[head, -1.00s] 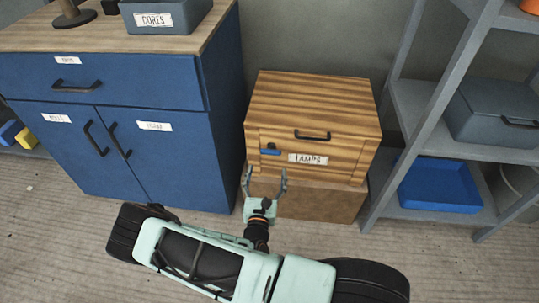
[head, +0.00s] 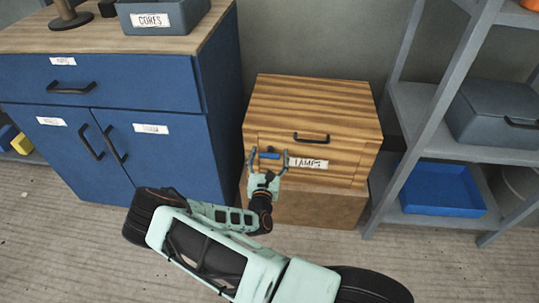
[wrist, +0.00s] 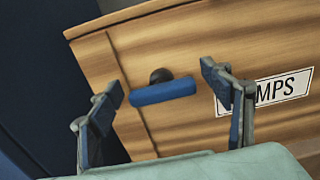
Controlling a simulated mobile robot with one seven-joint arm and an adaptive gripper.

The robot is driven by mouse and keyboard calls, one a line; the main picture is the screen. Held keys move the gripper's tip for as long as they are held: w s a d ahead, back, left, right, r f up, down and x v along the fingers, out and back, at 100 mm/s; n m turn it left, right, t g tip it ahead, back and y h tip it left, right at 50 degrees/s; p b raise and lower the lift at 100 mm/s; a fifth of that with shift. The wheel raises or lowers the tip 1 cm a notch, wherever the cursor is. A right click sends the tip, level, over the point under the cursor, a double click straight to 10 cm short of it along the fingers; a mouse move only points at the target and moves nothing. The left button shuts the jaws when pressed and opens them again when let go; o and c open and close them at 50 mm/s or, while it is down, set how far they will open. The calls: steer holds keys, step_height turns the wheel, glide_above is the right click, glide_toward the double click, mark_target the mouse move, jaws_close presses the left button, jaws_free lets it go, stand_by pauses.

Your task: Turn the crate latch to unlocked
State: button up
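The wooden crate (head: 312,102) stands on a brown block and bears a label reading "LAMPS" and a black handle (head: 311,137). Its blue latch (head: 269,155) is a short bar on a dark pivot, on the left of the front face. In the head view the bar lies about level. It also shows in the wrist view (wrist: 163,92), where the whole picture is tilted. My gripper (head: 268,156) is open in front of the crate, one finger on each side of the latch. In the wrist view both fingers (wrist: 166,97) stand apart from the bar, with nothing held between them.
A blue cabinet (head: 170,105) stands to the left of the crate, with a grey "CORES" box (head: 166,17) on top. A grey shelf rack (head: 415,130) stands close on the right, holding a blue tray (head: 445,192) and a grey case (head: 495,112). Bare floor lies in front.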

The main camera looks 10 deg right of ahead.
steer(key=c, duration=1.1)
steer(key=n+p, duration=0.3)
steer(key=shift+a+n, duration=0.15)
steer(key=shift+n, duration=0.25)
steer(key=n+p, duration=0.1)
steer(key=n, duration=0.3)
steer(key=shift+a+f+n, duration=0.1)
steer(key=shift+f+n, duration=0.05)
steer(key=shift+n, duration=0.15)
steer(key=n+p, duration=0.1)
steer(key=n, duration=0.3)
steer(key=shift+a+f, duration=0.1)
steer(key=shift+f, duration=0.1)
steer(key=shift+f+n, duration=0.15)
steer(key=shift+n, duration=2.65)
